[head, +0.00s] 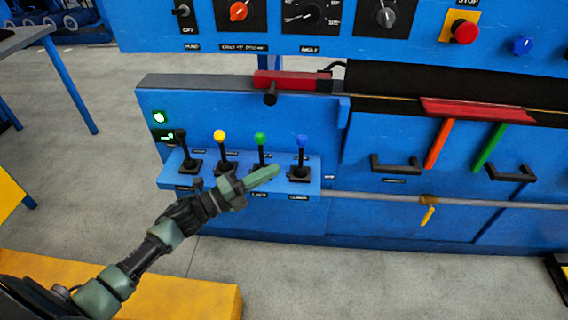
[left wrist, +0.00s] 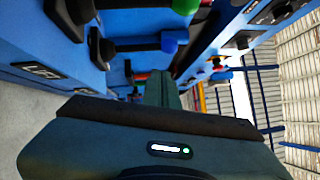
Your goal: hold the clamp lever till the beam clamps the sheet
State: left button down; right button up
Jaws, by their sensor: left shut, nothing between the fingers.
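Four levers stand in a row on a blue shelf (head: 313,186): a black-knobbed lever (head: 181,135), a yellow one (head: 219,136), a green one (head: 260,139) and a blue one (head: 302,142). Their labels are too small to read surely, so I cannot tell which is the clamp lever. My left gripper (head: 274,172) is shut and empty, its tip between the green and blue levers' bases; contact is unclear. The left wrist view shows the blue knob (left wrist: 168,42) and green knob (left wrist: 186,6) beyond the fingers. A black beam (head: 440,82) runs at the right; the sheet is not clear.
A panel with knobs and a red stop button (head: 465,31) hangs above. A red block (head: 290,80) sits on the ledge behind the levers. Black handles (head: 395,168), a grey pipe (head: 370,197) and red and green bars (head: 488,150) are at right. Floor in front is partly clear.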

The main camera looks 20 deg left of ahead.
pick_arm(q)
jog(key=shift+v, duration=2.1)
pick_arm(e)
jog(key=shift+f, duration=0.2)
pick_arm(q)
jog(key=shift+r, duration=0.1)
pick_arm(e)
jog(key=shift+f, duration=0.1)
